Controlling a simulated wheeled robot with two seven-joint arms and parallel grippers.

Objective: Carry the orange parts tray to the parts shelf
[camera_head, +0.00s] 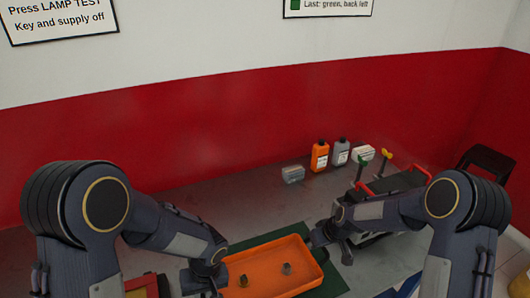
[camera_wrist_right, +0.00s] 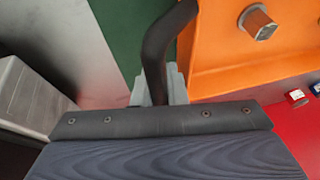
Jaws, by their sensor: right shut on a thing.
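The orange parts tray (camera_head: 262,266) lies low in the middle of the head view, over a dark green mat (camera_head: 236,247). Two small metal parts (camera_head: 286,268) show inside it. In the right wrist view the tray (camera_wrist_right: 212,55) is at upper right, with a grey hex-shaped part (camera_wrist_right: 257,22) in it. I cannot make out the parts shelf.
An orange bottle (camera_head: 319,156), a grey bottle (camera_head: 340,152) and small pale boxes (camera_head: 293,174) stand at the back of the grey bench. A black unit with red handles (camera_head: 392,184) stands behind my right arm. The bench behind the tray is clear.

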